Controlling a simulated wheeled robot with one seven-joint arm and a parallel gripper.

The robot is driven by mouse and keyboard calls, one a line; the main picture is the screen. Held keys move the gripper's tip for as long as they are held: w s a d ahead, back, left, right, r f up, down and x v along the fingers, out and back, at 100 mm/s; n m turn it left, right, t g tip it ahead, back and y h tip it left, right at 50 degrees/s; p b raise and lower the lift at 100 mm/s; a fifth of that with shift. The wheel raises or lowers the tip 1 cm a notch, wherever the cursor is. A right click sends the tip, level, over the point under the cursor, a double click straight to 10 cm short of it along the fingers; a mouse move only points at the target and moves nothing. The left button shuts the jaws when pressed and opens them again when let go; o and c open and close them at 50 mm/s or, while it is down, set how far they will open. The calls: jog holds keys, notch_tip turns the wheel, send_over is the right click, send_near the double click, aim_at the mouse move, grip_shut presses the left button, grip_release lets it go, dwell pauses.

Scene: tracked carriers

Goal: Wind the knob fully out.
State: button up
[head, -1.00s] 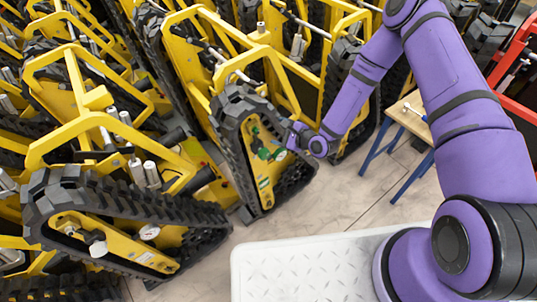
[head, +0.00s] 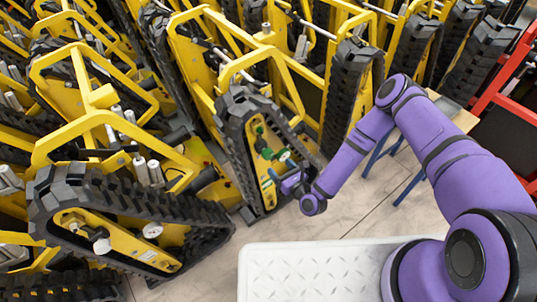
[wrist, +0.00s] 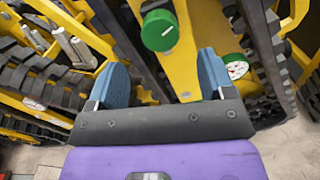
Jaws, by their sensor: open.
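In the wrist view, a round green knob (wrist: 158,31) with a pale mark on its face stands out on a dark stem from a yellow plate (wrist: 192,50). My gripper (wrist: 162,80) is open and empty, its two blue fingers apart below the knob in the picture and not touching it. In the head view, my gripper (head: 280,167) is in front of the tracked carrier's yellow side plate. Green parts (head: 268,153) show there beside the fingers, small and partly hidden.
A green-rimmed gauge (wrist: 236,67) sits right of my fingers in the wrist view. Black rubber tracks (head: 240,105) frame the plate. Another carrier (head: 130,225) stands at front left. A wooden-topped table (head: 462,121) with blue legs stands at right. Some floor (head: 345,212) is clear.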

aim_at(270, 156)
jog(key=x, duration=0.8)
jog(key=shift+w+a, duration=0.1)
jog(key=shift+a, duration=0.05)
jog(key=shift+c, duration=0.2)
jog(key=c, duration=0.9)
